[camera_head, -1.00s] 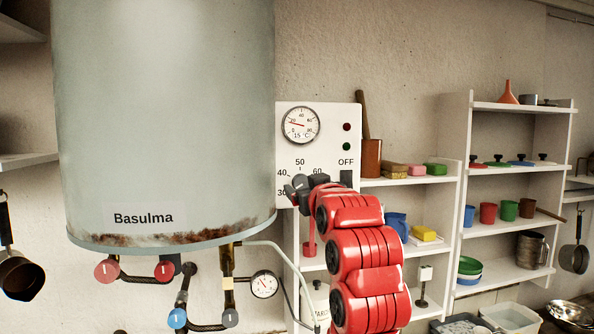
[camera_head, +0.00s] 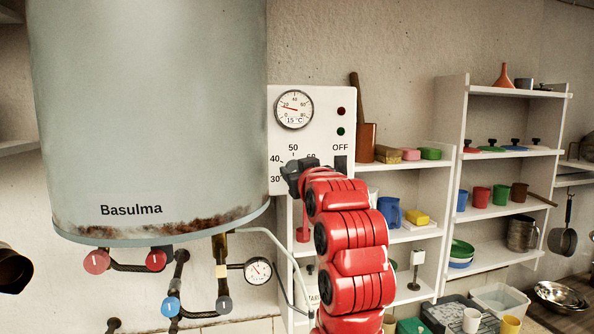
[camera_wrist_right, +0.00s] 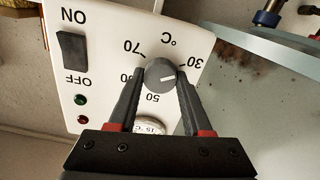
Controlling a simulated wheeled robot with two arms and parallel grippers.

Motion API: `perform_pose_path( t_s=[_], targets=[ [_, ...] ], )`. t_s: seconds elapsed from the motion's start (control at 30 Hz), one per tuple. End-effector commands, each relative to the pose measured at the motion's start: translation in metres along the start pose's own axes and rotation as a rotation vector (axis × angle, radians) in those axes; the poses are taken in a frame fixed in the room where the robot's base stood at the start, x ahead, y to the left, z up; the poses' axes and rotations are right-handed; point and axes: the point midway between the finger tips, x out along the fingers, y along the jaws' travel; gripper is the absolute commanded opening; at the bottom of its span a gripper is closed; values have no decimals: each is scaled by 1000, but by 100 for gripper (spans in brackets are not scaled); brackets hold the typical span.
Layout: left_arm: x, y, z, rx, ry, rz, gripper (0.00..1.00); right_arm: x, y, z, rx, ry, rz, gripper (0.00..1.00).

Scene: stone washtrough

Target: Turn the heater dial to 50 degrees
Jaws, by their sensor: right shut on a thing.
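The heater dial is a round grey knob (camera_wrist_right: 160,73) with a white pointer line. It shows upside down in the right wrist view, between my fingers. Its pointer is toward the 30 side, away from the 50 mark (camera_wrist_right: 152,98). My right gripper (camera_wrist_right: 160,82) is shut on the dial, one dark finger on each side; the right finger hides the 40 mark. In the head view my right gripper (camera_head: 291,170) is at the lower part of the white control panel (camera_head: 326,107), below the 50 mark, and mostly hides the dial. My left gripper is not in view.
A black switch (camera_wrist_right: 73,52) sits beside the dial. The boiler tank (camera_head: 150,110) stands left of the panel, with pipes and valves below. Shelves (camera_head: 450,160) of cups and tools are at the right.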

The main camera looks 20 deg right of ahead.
Motion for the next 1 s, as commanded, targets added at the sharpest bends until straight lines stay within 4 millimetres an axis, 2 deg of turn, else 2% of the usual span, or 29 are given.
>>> perform_pose_path(
  t_s=[0.37,1.0],
  targets=[
    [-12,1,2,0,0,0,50,0,0,3,92,-1,1,0],
    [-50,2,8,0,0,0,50,0,0,2,657,1,-1,0]
  ],
)
